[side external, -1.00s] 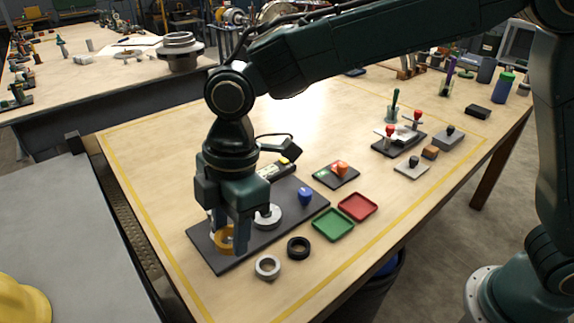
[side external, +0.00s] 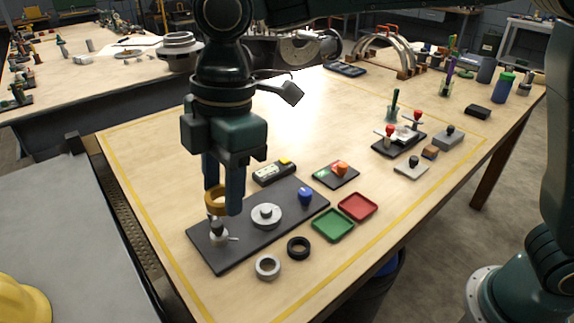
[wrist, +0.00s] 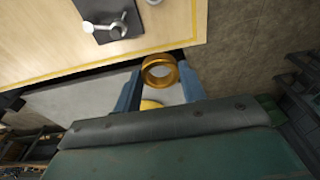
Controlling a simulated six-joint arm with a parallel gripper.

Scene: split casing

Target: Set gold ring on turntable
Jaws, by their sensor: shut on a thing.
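My gripper (side external: 224,203) is shut on the gold ring (side external: 213,199) and holds it in the air above the left end of the dark base plate (side external: 208,256). The gold ring (wrist: 160,70) also shows in the wrist view between the two blue fingers. Below it on the plate stands a small grey post with a dark top and side handles (side external: 219,234). To its right is a round light-grey disc with a raised hub (side external: 266,215), which looks like the turntable. A blue knob (side external: 305,195) is at the plate's right end.
A silver ring (side external: 267,267) and a black ring (side external: 299,248) lie in front of the plate. Green (side external: 333,225) and red (side external: 358,207) trays are to the right. A meter-like box (side external: 273,173) lies behind the plate.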

